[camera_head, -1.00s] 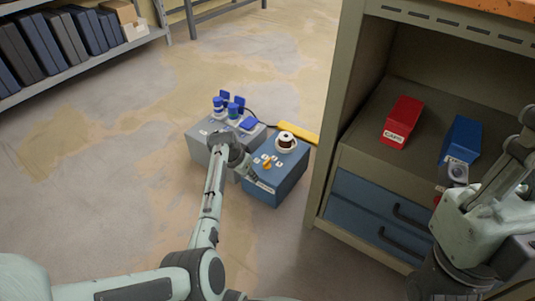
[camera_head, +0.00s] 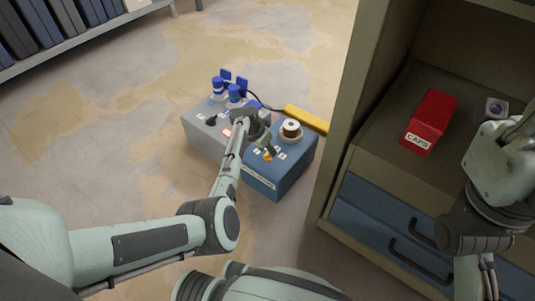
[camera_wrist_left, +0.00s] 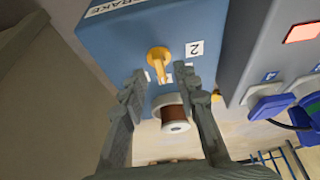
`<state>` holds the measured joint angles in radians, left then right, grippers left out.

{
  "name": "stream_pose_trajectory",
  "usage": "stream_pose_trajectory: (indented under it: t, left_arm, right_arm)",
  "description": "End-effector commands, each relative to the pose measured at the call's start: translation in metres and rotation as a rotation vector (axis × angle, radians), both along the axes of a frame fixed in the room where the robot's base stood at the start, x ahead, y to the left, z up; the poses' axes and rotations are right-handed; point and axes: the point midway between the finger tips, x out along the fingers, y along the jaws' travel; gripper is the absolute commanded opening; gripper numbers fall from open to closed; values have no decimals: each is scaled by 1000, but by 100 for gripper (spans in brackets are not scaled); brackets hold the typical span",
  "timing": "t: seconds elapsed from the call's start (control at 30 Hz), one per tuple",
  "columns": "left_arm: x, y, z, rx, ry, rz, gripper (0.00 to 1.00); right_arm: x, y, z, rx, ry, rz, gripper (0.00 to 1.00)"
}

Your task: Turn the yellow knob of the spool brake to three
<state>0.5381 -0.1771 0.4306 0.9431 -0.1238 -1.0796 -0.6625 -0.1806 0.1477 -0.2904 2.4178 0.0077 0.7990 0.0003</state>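The spool brake is a blue box (camera_head: 283,176) on the floor, with a white-flanged brown spool (camera_head: 291,130) on top. Its yellow knob (camera_head: 268,156) is also in the left wrist view (camera_wrist_left: 158,57), where its bar points down the picture. A label "2" (camera_wrist_left: 195,48) is to its right; other labels are partly hidden by my fingers. My left gripper (camera_head: 265,145) is just above the knob, also in the left wrist view (camera_wrist_left: 163,82), open, with its fingers apart and the knob between and beyond their tips. My right arm is at the right edge; its fingers are not clear.
A grey box (camera_head: 205,130) with blue plugs and a red light adjoins the brake box on the left. A yellow bar (camera_head: 306,118) lies behind it. A cabinet (camera_head: 340,130) stands close on the right, with a red "CAPS" bin (camera_head: 431,120) inside. The floor at left is clear.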

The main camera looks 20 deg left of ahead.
Motion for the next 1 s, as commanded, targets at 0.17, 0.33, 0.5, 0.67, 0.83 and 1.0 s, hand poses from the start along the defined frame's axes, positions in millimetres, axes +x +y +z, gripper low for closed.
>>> stream_pose_trajectory:
  t: [0.17,0.33,0.5,0.67,0.83,1.0]
  left_arm:
    - [6,-2,-14,-1,-1,1,30]
    - [6,-2,-14,-1,-1,1,30]
    - [6,-2,-14,-1,-1,1,23]
    - [6,-2,-14,0,0,0,3]
    - [6,-2,-14,0,0,0,0]
    - [6,-2,-14,0,0,8,0]
  right_arm:
    - [1,2,0,-17,-21,-1,0]
    - [1,2,1,-18,-23,-1,0]
    - [1,2,1,-18,-23,-1,0]
    - [1,2,1,-19,-22,-1,0]
    - [1,2,0,-19,-22,-1,0]
    - [1,2,2,-19,-22,-1,0]
